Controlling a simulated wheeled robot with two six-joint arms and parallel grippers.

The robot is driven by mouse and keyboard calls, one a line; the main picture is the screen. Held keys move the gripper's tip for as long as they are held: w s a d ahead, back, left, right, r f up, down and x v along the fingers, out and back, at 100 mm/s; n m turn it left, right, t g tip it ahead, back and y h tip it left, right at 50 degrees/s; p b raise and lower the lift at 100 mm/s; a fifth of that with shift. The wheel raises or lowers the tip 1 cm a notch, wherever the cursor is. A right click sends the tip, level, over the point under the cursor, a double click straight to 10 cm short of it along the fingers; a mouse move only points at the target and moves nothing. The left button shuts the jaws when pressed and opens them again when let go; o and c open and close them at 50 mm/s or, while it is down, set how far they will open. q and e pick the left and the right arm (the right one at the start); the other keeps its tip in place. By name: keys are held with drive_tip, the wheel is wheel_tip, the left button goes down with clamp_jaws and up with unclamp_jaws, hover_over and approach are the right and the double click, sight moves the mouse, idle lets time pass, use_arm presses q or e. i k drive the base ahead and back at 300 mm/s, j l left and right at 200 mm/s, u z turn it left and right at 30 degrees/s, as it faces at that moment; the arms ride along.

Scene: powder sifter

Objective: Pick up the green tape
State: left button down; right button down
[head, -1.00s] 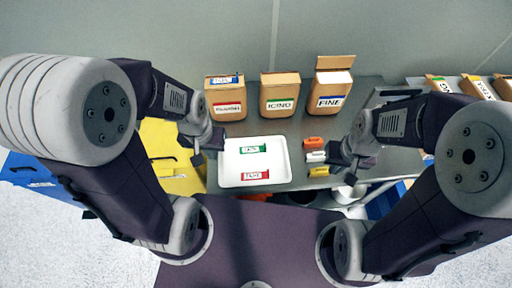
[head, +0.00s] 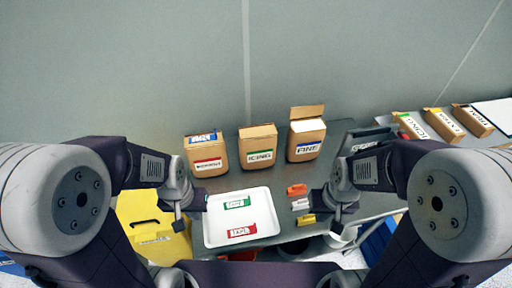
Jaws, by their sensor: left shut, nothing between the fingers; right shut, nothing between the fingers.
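The green tape (head: 236,203), a small green strip with a white label, lies in the upper part of the white tray (head: 268,222). A red tape (head: 241,231) with a white label lies below it in the same tray. My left gripper (head: 190,208) is shut and empty, just left of the tray's left edge and apart from the green tape. My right gripper (head: 330,208) is shut and empty, right of the tray, close to the small orange, white and yellow items; I cannot tell whether it touches them.
Cardboard boxes labelled ICING (head: 258,148) and FINE (head: 306,136), plus a red-labelled box (head: 206,156), stand behind the tray. Orange (head: 296,190), white (head: 300,204) and yellow (head: 305,220) items lie right of it. A yellow bin (head: 150,222) stands at left.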

sight(244, 203)
drive_tip(key=l+u, duration=0.15)
drive_tip(key=l, duration=0.25)
drive_tip(key=k+l+u, duration=0.15)
drive_tip(key=l, duration=0.25)
drive_tip(key=k+l+u, duration=0.2)
drive_tip(key=l, duration=0.2)
drive_tip(key=i, duration=0.1)
